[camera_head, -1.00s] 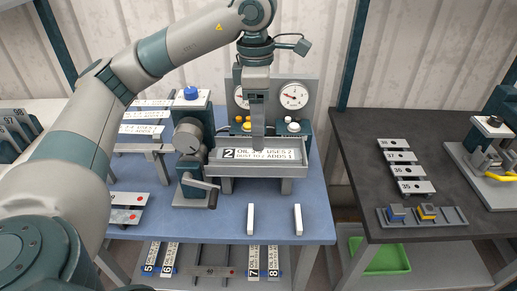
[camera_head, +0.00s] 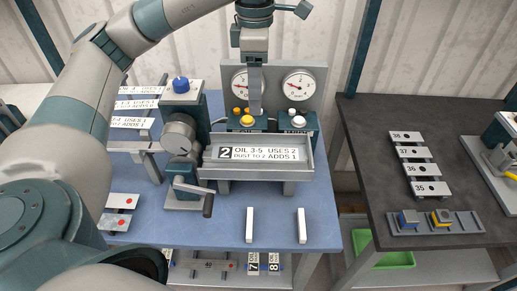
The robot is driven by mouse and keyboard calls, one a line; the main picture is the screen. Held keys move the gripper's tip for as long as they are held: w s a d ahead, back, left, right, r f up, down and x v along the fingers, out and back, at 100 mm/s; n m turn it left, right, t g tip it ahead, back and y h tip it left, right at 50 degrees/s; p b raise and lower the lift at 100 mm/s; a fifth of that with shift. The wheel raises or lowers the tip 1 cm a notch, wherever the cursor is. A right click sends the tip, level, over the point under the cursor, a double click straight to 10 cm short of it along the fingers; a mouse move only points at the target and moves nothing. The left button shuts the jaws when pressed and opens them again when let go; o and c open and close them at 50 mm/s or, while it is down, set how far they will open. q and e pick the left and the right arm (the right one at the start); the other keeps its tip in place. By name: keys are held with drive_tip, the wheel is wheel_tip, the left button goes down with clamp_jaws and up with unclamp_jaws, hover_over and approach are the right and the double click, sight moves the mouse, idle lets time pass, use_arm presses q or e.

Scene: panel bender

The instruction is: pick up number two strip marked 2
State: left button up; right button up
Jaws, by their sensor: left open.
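The strip marked 2 (camera_head: 259,154) lies in the grey tray (camera_head: 258,172) of the panel bender, its label facing me and reading "OIL 3-5 USES 2, DUST TO 2 ADDS 1". My left gripper (camera_head: 255,108) comes down from above, pointing downward behind and above the strip, in front of the gauges. It is open, seen edge-on, and holds nothing visible. It looks apart from the strip. My right gripper is not in view.
Two round gauges (camera_head: 298,85) and coloured buttons (camera_head: 247,119) stand behind the tray. A crank handle (camera_head: 193,192) is at its left. A dark table (camera_head: 375,190) at right holds numbered strips (camera_head: 421,170) and a green bin (camera_head: 385,258) sits below.

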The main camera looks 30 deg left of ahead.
use_arm(q)
drive_tip(key=p, duration=0.4)
hover_over(258, 153)
drive_tip(key=f, duration=1.1)
drive_tip(key=shift+s+a+f, duration=0.1)
drive_tip(key=shift+a+f, duration=0.1)
drive_tip(key=shift+f, duration=0.45)
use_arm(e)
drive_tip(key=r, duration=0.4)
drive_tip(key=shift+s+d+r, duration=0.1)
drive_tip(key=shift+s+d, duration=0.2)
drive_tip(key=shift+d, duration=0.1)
use_arm(q)
drive_tip(key=shift+d+f+p, duration=0.15)
drive_tip(key=shift+f+p, duration=0.6)
drive_tip(key=shift+p, duration=0.3)
wheel_tip(258, 153, down, 3)
drive_tip(key=shift+r+p, duration=0.1)
drive_tip(key=shift+p, duration=0.7)
drive_tip(key=shift+f, duration=0.5)
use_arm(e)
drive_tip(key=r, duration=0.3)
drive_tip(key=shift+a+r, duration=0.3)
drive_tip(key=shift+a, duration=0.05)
